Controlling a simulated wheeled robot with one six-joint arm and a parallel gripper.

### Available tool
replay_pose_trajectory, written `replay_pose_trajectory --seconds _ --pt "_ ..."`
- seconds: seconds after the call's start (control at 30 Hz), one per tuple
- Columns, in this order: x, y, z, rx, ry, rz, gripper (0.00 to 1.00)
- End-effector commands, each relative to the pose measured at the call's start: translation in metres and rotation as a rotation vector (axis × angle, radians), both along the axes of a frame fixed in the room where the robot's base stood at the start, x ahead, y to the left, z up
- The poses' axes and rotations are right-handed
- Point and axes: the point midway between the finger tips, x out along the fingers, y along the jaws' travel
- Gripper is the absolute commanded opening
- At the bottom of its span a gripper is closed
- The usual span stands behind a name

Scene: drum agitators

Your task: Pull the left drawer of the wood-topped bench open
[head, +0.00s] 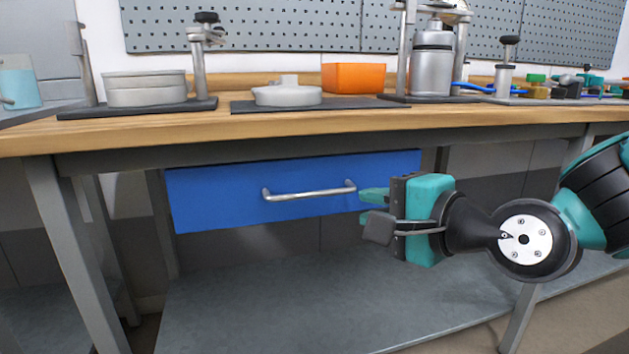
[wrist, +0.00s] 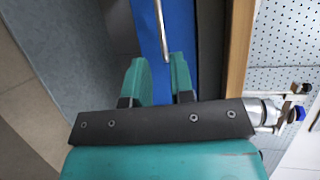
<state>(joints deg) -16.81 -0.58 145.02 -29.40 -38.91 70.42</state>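The blue drawer (head: 220,197) hangs under the wood-topped bench (head: 255,124) in the head view and looks shut. Its silver bar handle (head: 308,193) runs across the front. In the wrist view the blue drawer front (wrist: 181,30) and the handle (wrist: 161,28) lie ahead of the fingers. My gripper (head: 374,206) is at the right end of the drawer, near the handle's right end. Its teal fingers (wrist: 160,80) are apart, with a gap between them and nothing held. The handle's near end lines up with the gap; I cannot tell whether it reaches between the fingertips.
An orange box (head: 354,78), grey round parts (head: 146,88) and a metal canister (head: 432,62) stand on the bench top. A grey lower shelf (head: 300,300) is bare below the drawer. Bench legs (head: 76,250) stand at both sides.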

Motion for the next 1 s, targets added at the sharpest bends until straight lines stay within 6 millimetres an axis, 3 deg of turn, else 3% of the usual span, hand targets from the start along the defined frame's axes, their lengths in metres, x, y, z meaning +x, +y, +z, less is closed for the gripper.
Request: replay_pose_trajectory --seconds 0.03,0.33,0.57,0.8,1.0 --pt "0.003 0.002 0.007 -0.002 0.007 0.001 0.22" --pt "0.015 0.010 0.002 -0.003 0.012 -0.015 0.22" --pt "0.036 0.027 -0.005 -0.003 0.008 -0.012 0.22" --pt "0.075 0.060 -0.018 -0.002 0.000 -0.009 0.22" --pt "0.096 0.076 -0.025 -0.001 0.001 -0.011 0.22"
